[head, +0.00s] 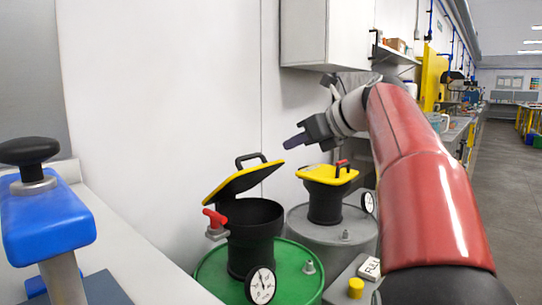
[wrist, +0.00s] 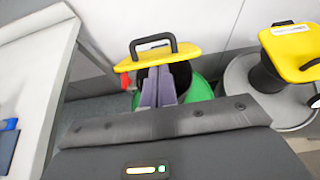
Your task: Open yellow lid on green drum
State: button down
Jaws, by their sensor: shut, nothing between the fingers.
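The green drum (head: 205,268) stands at the lower middle of the head view, with a black cylindrical neck (head: 252,240) on top. Its yellow lid (head: 240,177), with a black handle (head: 252,158), is raised and tilted up on one side, so the dark mouth of the neck shows. My gripper (head: 288,143) is shut and empty, above and to the right of the raised lid, apart from it in the head view. In the wrist view my fingers (wrist: 160,85) are together, overlapping the dark opening below the yellow lid (wrist: 170,52); green drum (wrist: 198,90) shows behind them.
A grey drum (head: 330,228) with a closed yellow lid (head: 327,175) stands to the right. A red valve handle (head: 214,217) and a gauge (head: 261,285) sit at the green drum. A white wall is behind; a blue-topped device (head: 45,218) is at left.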

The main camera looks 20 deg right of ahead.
aim_at(265, 164)
jog(key=b+x, duration=0.1)
jog(key=x, duration=0.8)
jog(key=shift+w+a+f, duration=0.15)
jog(key=shift+w+a, duration=0.05)
jog(key=shift+w, duration=0.1)
